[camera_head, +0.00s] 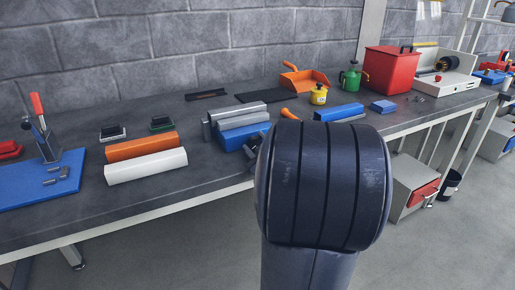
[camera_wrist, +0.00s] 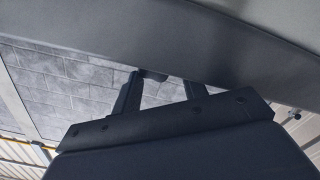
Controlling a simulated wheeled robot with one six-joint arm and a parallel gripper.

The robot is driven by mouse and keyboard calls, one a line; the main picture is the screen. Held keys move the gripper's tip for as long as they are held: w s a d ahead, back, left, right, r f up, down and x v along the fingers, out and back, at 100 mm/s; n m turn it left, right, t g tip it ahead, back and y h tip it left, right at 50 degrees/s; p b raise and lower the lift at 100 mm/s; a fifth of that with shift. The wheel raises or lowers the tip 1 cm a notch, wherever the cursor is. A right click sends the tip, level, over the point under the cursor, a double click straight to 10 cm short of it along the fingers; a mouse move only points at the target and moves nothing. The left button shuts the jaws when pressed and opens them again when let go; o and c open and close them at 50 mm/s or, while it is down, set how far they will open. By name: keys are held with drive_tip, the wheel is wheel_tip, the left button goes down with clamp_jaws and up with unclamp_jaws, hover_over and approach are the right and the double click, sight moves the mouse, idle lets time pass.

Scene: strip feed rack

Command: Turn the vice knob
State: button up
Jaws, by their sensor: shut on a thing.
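The vice (camera_head: 238,130) stands near the front edge of the bench in the head view, with grey jaws and a blue body. A small dark part (camera_head: 257,141) shows at its right end, partly hidden by my arm; I cannot make out the knob's shape. My gripper (camera_wrist: 163,84) shows in the wrist view, its two dark fingers apart and reaching up to a broad dark surface. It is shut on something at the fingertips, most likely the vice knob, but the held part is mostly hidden. In the head view my arm hides the gripper.
The bench (camera_head: 90,205) runs across the view. Left of the vice lie an orange block (camera_head: 142,147) and a white block (camera_head: 146,166). Right are a blue block (camera_head: 338,112), a yellow can (camera_head: 319,95), a green can (camera_head: 353,77) and a red bin (camera_head: 390,72). A brick wall stands behind.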

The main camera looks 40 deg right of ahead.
idle(0.4)
drive_tip(key=o, duration=1)
drive_tip(key=shift+p+v, duration=0.8)
drive_tip(key=shift+v, duration=4.6)
drive_tip(key=shift+c, duration=0.4)
